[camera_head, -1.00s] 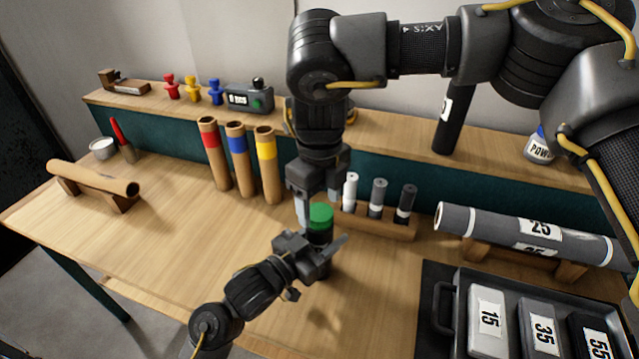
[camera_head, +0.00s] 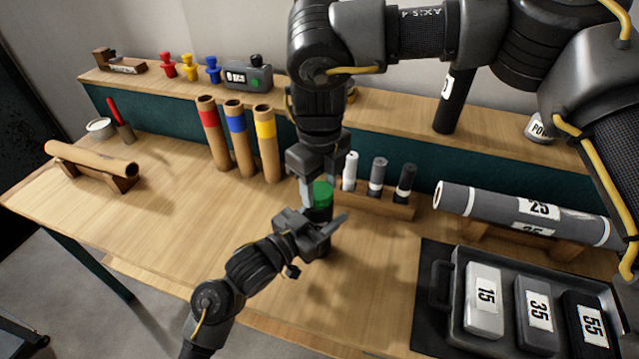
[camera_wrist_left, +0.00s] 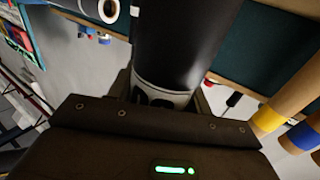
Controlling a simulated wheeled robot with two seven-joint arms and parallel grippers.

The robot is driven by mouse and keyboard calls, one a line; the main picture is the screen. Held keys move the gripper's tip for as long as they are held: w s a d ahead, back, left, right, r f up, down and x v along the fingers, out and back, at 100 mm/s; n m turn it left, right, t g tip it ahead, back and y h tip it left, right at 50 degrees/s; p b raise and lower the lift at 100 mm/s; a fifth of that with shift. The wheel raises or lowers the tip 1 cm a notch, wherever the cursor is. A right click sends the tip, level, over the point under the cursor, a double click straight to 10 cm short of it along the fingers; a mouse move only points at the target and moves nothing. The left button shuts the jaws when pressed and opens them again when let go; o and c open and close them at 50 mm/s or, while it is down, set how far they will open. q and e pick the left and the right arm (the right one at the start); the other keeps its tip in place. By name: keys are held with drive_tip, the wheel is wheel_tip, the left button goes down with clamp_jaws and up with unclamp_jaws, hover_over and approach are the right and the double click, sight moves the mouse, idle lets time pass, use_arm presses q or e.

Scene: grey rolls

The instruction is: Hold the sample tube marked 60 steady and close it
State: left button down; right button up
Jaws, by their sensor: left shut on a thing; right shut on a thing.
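A dark sample tube (camera_head: 321,240) stands upright near the middle of the table, with a green cap (camera_head: 322,193) at its top. My left gripper (camera_head: 322,226) is shut on the tube's body from the front left. In the left wrist view the black tube (camera_wrist_left: 180,45) rises between the jaws, and its white label (camera_wrist_left: 160,94) is mostly hidden, so the number is not readable. My right gripper (camera_head: 319,190) comes down from above and is shut on the green cap. Whether the cap is fully seated cannot be told.
Just behind stands a wooden rack (camera_head: 375,202) with several small tubes. Cardboard tubes with coloured bands (camera_head: 238,140) stand at the back left. A grey roll (camera_head: 520,215) on a stand and a black tray (camera_head: 455,330) with numbered pieces are at the right. The left tabletop is mostly clear.

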drive_tip(key=m, duration=0.3)
drive_tip(key=shift+a+m, duration=0.1)
drive_tip(key=shift+m, duration=0.2)
drive_tip(key=m, duration=0.4)
drive_tip(key=shift+m, duration=0.3)
drive_tip(key=o, duration=1.2)
drive_tip(key=shift+c, duration=0.2)
wheel_tip(320, 180, up, 12)
use_arm(q)
drive_tip(key=c, duration=0.6)
unclamp_jaws()
drive_tip(key=shift+o, duration=0.2)
